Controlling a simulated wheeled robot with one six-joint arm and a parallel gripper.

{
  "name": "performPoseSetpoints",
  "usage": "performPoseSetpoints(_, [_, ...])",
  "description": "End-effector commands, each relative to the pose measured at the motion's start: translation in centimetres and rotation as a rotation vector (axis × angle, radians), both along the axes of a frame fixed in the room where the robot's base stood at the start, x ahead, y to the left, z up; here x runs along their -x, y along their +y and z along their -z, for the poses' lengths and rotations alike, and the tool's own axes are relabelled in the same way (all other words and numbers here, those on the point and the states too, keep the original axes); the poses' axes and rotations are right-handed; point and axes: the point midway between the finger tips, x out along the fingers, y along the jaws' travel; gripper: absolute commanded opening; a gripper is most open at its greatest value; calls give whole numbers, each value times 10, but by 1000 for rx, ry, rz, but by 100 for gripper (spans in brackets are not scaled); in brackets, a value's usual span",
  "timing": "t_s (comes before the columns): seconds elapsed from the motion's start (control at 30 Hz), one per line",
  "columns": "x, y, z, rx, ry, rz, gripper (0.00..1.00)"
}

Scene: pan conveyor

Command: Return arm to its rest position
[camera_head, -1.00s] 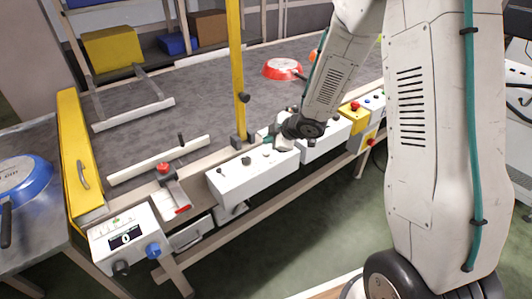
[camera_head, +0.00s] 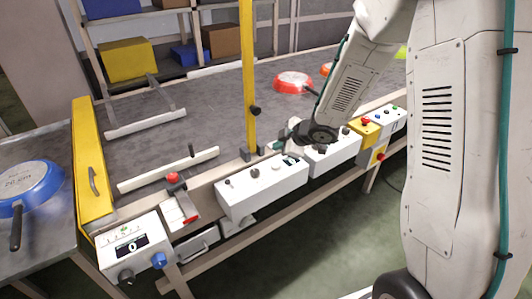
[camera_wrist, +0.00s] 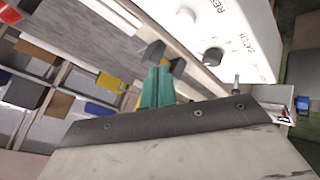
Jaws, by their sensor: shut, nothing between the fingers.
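My arm reaches from the right of the head view, bent down towards the conveyor's front rail. My gripper (camera_head: 279,146) is small and partly hidden by my wrist there, just behind and above the white control boxes (camera_head: 262,188). In the wrist view my gripper's teal fingers (camera_wrist: 157,86) are together with nothing between them. A white box with a black knob and lettering (camera_wrist: 228,35) is close by at the upper right of that view. The gripper appears apart from it.
A yellow post (camera_head: 249,80) stands close left of my gripper. A red pan (camera_head: 293,82) lies on the grey conveyor (camera_head: 215,105). A blue pan (camera_head: 27,187) is on the left table. A display box (camera_head: 131,248) stands at the front left. Shelves with boxes are behind.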

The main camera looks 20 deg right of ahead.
Motion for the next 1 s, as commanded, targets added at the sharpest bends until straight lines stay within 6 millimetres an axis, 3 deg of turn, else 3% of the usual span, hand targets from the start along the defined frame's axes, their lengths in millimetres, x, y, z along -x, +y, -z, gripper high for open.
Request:
performPoseSetpoints(0.23, [3,-13,8,39,44,57,0])
performPoseSetpoints(0.37, [20,-45,26,115,160,229,0])
performPoseSetpoints(0.47, [43,-75,18,177,250,415,0])
performPoseSetpoints(0.6, [91,-104,-16,229,375,688,0])
performPoseSetpoints(0.7, [134,-112,-47,231,467,869,0])
performPoseSetpoints(0.87, [208,-102,-94,182,618,1091,0])
performPoseSetpoints(1.0, [268,-80,-129,103,739,1211,0])
